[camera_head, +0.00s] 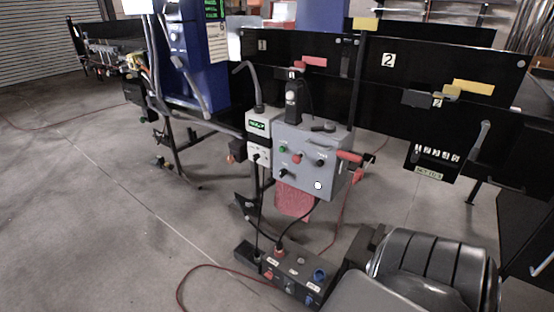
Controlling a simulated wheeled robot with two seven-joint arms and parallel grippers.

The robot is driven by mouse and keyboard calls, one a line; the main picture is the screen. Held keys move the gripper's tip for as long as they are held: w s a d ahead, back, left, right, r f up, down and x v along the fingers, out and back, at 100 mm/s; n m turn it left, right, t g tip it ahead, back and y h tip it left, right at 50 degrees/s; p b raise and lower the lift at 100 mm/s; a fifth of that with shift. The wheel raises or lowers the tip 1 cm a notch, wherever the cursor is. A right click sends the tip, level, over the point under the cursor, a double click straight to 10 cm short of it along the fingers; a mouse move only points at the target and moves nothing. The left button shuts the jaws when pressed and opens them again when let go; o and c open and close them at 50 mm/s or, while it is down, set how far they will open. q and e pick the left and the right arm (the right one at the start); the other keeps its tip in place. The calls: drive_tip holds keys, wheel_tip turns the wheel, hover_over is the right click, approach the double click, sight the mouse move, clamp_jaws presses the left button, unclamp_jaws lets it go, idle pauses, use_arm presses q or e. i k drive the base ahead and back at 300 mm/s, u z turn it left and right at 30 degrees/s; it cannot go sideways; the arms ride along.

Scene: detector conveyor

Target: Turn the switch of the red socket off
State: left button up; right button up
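A low dark socket box (291,283) lies on the floor at the bottom centre. A small red part (268,275), which looks like the red socket, is at its left end. A blue socket (319,274) is on top near its right end, and another blue part (309,299) is on its front side. White labels and small fittings are on its top. The switch of the red socket is too small to make out, and its position cannot be told. Neither of my grippers is in view.
A grey control box (325,165) with knobs and a red handle (350,156) stands above the socket box. A red cable (205,267) crosses the floor. A dark rounded object (430,262) fills the bottom right. Open floor (90,230) lies left.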

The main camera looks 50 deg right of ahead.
sight(269, 275)
drive_tip(key=z, duration=1.15)
